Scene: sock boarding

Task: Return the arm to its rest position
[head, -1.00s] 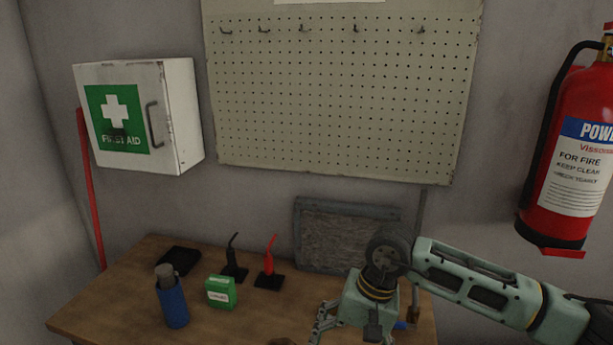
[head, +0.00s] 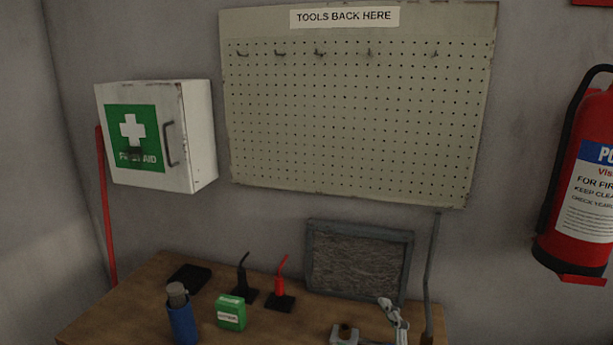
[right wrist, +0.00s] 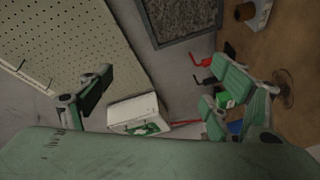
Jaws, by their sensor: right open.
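My right gripper (right wrist: 163,90) is open and empty in the right wrist view, its fingers wide apart. In the head view only a pale jointed piece (head: 393,318), which looks like part of it, shows at the lower edge; the rest of the arm is out of frame. A black upright form (head: 243,278) and a red upright form (head: 281,284) stand on dark bases on the wooden table (head: 135,310). No sock shows on either form. Both forms also show beyond the fingers in the right wrist view. My left gripper is not in view.
On the table are a blue canister (head: 182,318), a green box (head: 231,313), a black pad (head: 190,278) and a grey block (head: 343,335). A framed grey panel (head: 358,262) leans at the back. The pegboard (head: 355,120), first aid cabinet (head: 200,135) and fire extinguisher (head: 590,190) line the wall.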

